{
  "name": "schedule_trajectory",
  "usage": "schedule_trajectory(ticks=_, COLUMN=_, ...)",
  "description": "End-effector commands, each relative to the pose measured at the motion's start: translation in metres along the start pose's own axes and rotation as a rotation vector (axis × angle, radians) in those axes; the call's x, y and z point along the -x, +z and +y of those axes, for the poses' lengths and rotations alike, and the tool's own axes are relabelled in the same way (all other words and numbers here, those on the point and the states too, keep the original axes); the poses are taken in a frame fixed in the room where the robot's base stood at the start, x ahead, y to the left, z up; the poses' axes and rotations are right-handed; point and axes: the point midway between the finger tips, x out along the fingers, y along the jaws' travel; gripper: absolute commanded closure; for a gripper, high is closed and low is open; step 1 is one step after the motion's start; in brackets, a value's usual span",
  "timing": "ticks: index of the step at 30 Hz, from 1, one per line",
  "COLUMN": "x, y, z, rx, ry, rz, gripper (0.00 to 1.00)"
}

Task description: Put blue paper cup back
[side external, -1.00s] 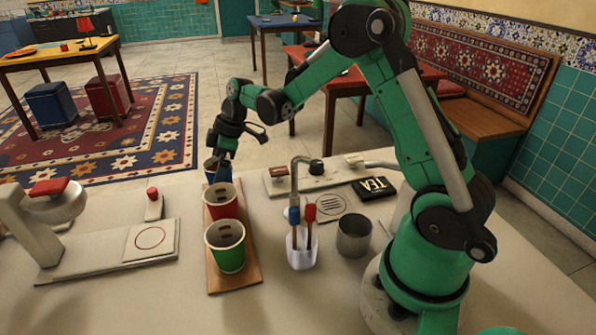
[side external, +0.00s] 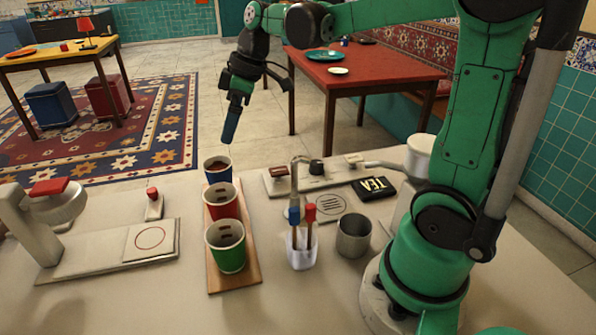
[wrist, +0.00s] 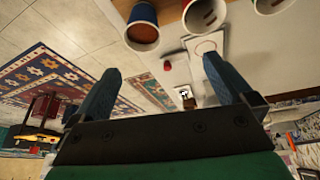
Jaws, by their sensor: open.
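The blue paper cup (side external: 217,169) stands upright at the far end of the wooden board (side external: 237,279), in line behind the red cup (side external: 222,201) and the green cup (side external: 229,247). It holds something dark. My gripper (side external: 230,135) is above and behind the blue cup, apart from it, with its fingers pointing down. In the wrist view my gripper (wrist: 158,82) shows two blue fingers spread wide with nothing between them. The blue cup (wrist: 142,30) is at the top of that view, beyond the fingertips.
A clear holder with a blue and a red stirrer (side external: 302,248) and a metal cup (side external: 353,236) stand right of the board. A tap bar (side external: 325,178) and a black TEA box (side external: 374,188) are behind them. A press-like stand (side external: 105,255) is at left.

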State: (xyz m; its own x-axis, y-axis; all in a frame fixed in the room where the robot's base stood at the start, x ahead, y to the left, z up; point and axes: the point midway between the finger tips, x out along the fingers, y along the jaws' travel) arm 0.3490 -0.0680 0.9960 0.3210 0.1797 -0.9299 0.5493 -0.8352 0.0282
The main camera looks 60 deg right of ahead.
Motion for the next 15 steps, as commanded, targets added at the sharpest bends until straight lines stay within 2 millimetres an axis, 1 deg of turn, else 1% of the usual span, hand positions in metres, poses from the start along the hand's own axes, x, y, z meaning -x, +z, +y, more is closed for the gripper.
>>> schedule_trajectory(ticks=1, x=0.002, y=0.003, z=-0.019, rx=-0.05, ry=0.034, rz=0.003, gripper=0.0)
schedule_trajectory(ticks=3, x=0.004, y=0.009, z=-0.04, rx=-0.144, ry=0.092, rz=0.02, gripper=0.0)
schedule_trajectory(ticks=6, x=0.003, y=0.02, z=-0.067, rx=-0.271, ry=0.163, rz=0.067, gripper=0.0)
schedule_trajectory(ticks=10, x=-0.004, y=0.035, z=-0.091, rx=-0.403, ry=0.222, rz=0.144, gripper=0.0)
schedule_trajectory(ticks=12, x=-0.007, y=0.04, z=-0.099, rx=-0.454, ry=0.239, rz=0.18, gripper=0.0)
schedule_trajectory(ticks=15, x=-0.011, y=0.045, z=-0.106, rx=-0.501, ry=0.251, rz=0.216, gripper=0.0)
